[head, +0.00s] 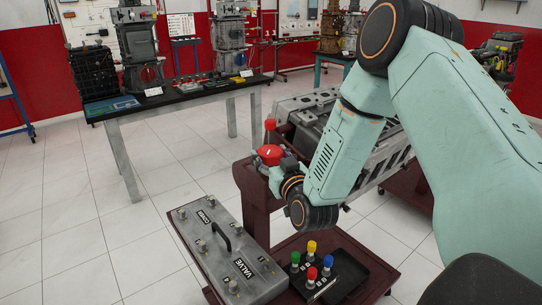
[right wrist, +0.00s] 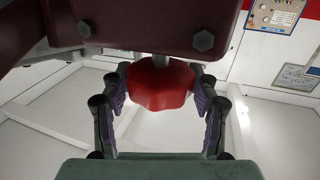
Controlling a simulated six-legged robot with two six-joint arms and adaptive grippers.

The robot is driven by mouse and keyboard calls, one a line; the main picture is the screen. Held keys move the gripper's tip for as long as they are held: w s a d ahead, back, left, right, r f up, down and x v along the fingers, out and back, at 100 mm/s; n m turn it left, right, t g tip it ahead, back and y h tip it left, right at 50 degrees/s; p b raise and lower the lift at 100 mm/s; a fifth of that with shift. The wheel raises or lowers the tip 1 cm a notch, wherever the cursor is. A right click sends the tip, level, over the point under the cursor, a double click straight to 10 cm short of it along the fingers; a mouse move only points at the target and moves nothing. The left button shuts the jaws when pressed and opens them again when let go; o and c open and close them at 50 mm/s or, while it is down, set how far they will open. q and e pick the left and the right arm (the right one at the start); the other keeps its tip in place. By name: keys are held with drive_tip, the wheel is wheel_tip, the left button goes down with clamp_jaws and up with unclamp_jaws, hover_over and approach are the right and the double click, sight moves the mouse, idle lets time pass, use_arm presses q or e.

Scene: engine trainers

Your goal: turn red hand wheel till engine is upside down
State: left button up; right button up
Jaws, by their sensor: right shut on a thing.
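The red hand wheel (head: 270,154) sits at the front of the maroon engine stand (head: 257,205). In the right wrist view the lobed wheel (right wrist: 160,85) fills the space between my fingers. My right gripper (right wrist: 163,90) is shut on it, one finger at each side. In the head view my right arm hides most of that gripper. The grey engine (head: 305,106) is mounted on the stand behind the wheel. My arm covers its middle, so I cannot tell its exact tilt. My left gripper is not in view.
On the stand's base are a grey valve case (head: 228,255) and a black tray (head: 345,275), with several colored-topped pieces (head: 311,273) beside it. A small red knob (head: 270,124) is just behind the wheel. A workbench (head: 180,100) stands back left. The left floor is clear.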

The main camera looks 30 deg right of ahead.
drive_tip(key=shift+c, duration=1.4)
drive_tip(key=shift+w+a+m+g+h+b, duration=0.15)
drive_tip(key=shift+m+g+h+b, duration=0.35)
drive_tip(key=shift+m+h+b, duration=0.75)
drive_tip(key=m+g+h, duration=0.1)
drive_tip(key=h, duration=0.2)
drive_tip(key=shift+m, duration=0.25)
drive_tip(key=m+g+h, duration=0.6)
drive_tip(key=g, duration=0.1)
drive_tip(key=shift+w+a+h, duration=0.1)
drive_tip(key=shift+h, duration=0.15)
drive_tip(key=m+g, duration=0.1)
drive_tip(key=g, duration=0.1)
drive_tip(key=m+g+h+b, duration=0.1)
drive_tip(key=g, duration=0.1)
drive_tip(key=shift+f+m+h, duration=0.1)
drive_tip(key=shift+m+h, duration=0.2)
drive_tip(key=shift+m, duration=0.1)
drive_tip(key=m+g+b, duration=0.1)
drive_tip(key=g, duration=0.1)
drive_tip(key=m+g+b, duration=0.2)
drive_tip(key=g, duration=0.1)
drive_tip(key=shift+f+h, duration=0.1)
drive_tip(key=shift+h, duration=0.2)
drive_tip(key=shift+w+m+g+y+b, duration=0.1)
drive_tip(key=shift+m+g+y+b, duration=0.3)
drive_tip(key=shift+m+g+b, duration=1.55)
